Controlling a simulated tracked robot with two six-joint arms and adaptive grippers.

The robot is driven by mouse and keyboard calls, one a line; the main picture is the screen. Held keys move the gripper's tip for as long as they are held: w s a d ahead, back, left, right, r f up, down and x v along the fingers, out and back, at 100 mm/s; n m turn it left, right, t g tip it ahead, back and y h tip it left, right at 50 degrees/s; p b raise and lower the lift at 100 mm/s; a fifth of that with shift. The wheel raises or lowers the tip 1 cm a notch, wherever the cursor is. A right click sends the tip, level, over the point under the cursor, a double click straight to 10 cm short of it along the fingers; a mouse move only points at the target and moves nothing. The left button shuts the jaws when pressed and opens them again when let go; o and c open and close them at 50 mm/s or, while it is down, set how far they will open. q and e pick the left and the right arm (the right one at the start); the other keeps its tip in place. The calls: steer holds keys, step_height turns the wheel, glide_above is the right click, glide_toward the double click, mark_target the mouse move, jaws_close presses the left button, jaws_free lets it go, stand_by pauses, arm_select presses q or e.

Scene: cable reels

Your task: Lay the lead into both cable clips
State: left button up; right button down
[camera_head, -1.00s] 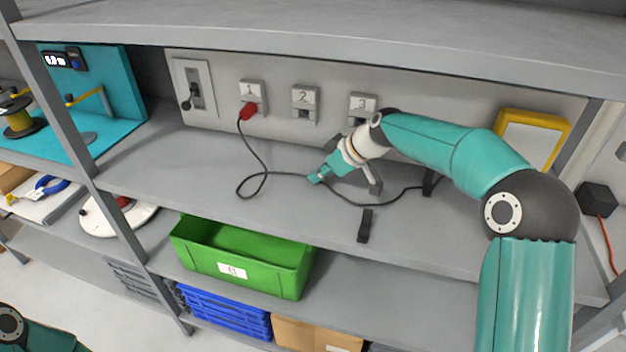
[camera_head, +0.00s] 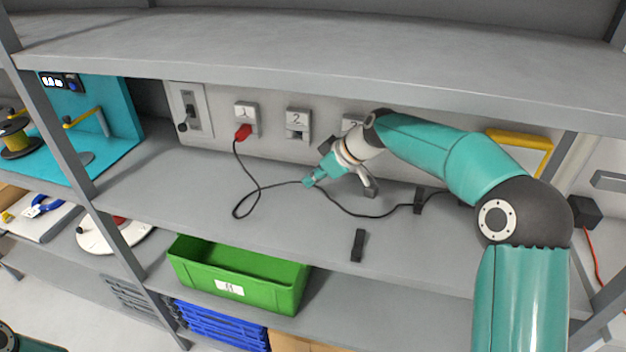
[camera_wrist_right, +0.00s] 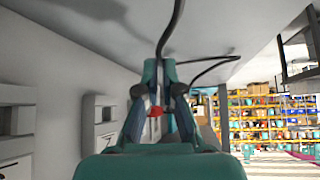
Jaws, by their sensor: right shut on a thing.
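The black lead (camera_head: 247,161) runs from a red plug (camera_head: 243,131) at socket 1, makes a loop on the shelf, and rises to my right gripper (camera_head: 309,182). My right gripper is shut on the lead; the wrist view also shows the lead at its fingertips (camera_wrist_right: 160,66). Beyond the gripper the lead runs right to one black cable clip (camera_head: 419,199); I cannot tell whether it is seated there. The other black clip (camera_head: 357,245) stands nearer the shelf's front edge, apart from the lead. My left gripper is out of view; only part of that arm shows at bottom left.
Socket 2 (camera_head: 298,122) on the back panel is empty; socket 3 (camera_head: 352,122) is partly behind my right arm. An upper shelf (camera_head: 330,48) overhangs the work area. A green bin (camera_head: 240,275) sits below. The shelf's front left part is clear.

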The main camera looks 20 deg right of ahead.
steer(key=shift+r, duration=0.5)
steer(key=shift+s+d+f+b, duration=0.1)
steer(key=shift+s+f+b, duration=0.05)
steer(key=shift+s+b, duration=0.25)
steer(key=shift+s+d+b, duration=0.15)
steer(key=shift+s+b, duration=0.8)
steer(key=shift+s, duration=0.1)
steer(key=shift+n+y, duration=0.3)
steer(key=shift+n, duration=0.2)
steer(key=shift+s+d+b, duration=0.2)
steer(key=shift+s+b, duration=0.75)
steer(key=shift+s, duration=0.35)
steer(key=shift+s+d+b, duration=0.25)
steer(key=shift+s+b, duration=0.7)
steer(key=shift+s, duration=0.4)
steer(key=shift+s+d+b, duration=0.2)
steer(key=shift+s+b, duration=0.75)
steer(key=shift+s, duration=0.35)
steer(key=shift+g, duration=0.3)
steer(key=shift+s+d+r+b, duration=0.1)
steer(key=shift+s+d+b, duration=0.1)
steer(key=shift+s+b, duration=0.7)
steer(key=shift+s+d+r+b, duration=0.15)
steer(key=shift+s+b, duration=0.25)
steer(key=shift+s, duration=1)
steer(key=shift+s+d+n, duration=0.1)
steer(key=shift+s+n, duration=0.2)
steer(key=shift+s, duration=0.2)
